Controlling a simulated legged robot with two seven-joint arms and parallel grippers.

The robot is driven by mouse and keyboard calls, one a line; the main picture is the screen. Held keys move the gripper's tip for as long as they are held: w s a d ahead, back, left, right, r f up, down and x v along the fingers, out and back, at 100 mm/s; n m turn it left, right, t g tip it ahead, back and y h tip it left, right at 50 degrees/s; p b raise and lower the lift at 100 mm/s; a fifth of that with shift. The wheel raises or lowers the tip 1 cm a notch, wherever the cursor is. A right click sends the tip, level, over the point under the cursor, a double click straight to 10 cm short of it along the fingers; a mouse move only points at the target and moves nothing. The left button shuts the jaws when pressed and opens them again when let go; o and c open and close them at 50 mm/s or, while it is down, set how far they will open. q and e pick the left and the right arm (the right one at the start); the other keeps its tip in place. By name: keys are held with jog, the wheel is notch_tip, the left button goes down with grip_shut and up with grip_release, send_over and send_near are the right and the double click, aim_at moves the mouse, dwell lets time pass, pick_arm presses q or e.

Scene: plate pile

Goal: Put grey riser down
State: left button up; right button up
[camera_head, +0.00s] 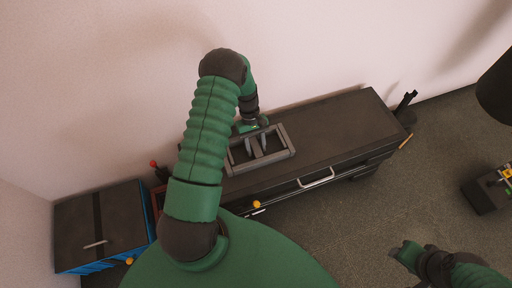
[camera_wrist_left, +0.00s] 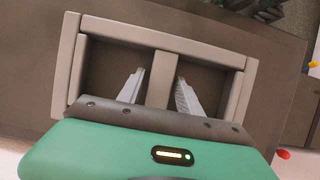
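The grey riser (camera_head: 288,155) is a rectangular frame with a middle bar, at the front left part of the dark bench top (camera_head: 335,120). It appears to rest flat there. In the left wrist view the riser (camera_wrist_left: 160,78) fills the middle of the picture. My left gripper (camera_head: 256,146) is over it, pointing down, with one pale finger on each side of the middle bar. A small gap shows between the left finger and the bar, so the gripper looks open. My right gripper (camera_head: 405,253) is low at the right, away from the bench; its fingers are unclear.
A dark-topped blue cabinet (camera_head: 100,225) stands left of the bench. A white handle (camera_head: 317,178) is on the bench front. A dark box with coloured items (camera_head: 490,190) sits on the floor at the right. The bench top right of the riser is clear.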

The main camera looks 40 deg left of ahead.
pick_arm(q)
jog(key=shift+o, duration=0.5)
jog(key=shift+a+r, duration=0.15)
jog(key=shift+r, duration=0.25)
jog(key=p+v, duration=0.4)
jog(key=v, duration=0.7)
jog(key=d+r+m+t+y, duration=0.1)
jog(key=d+r+m+y, duration=0.2)
jog(key=d+r+m, duration=0.5)
jog(key=s+d+r+m+t+y, duration=0.1)
jog(key=s+d+r+m+t, duration=0.2)
jog(key=s+d, duration=0.6)
jog(key=d+r+m, duration=0.1)
jog(key=d+r, duration=0.1)
jog(key=d, duration=0.1)
jog(key=shift+r+m+t, duration=0.3)
jog(key=shift+s+d, duration=0.1)
jog(key=shift+d, duration=0.05)
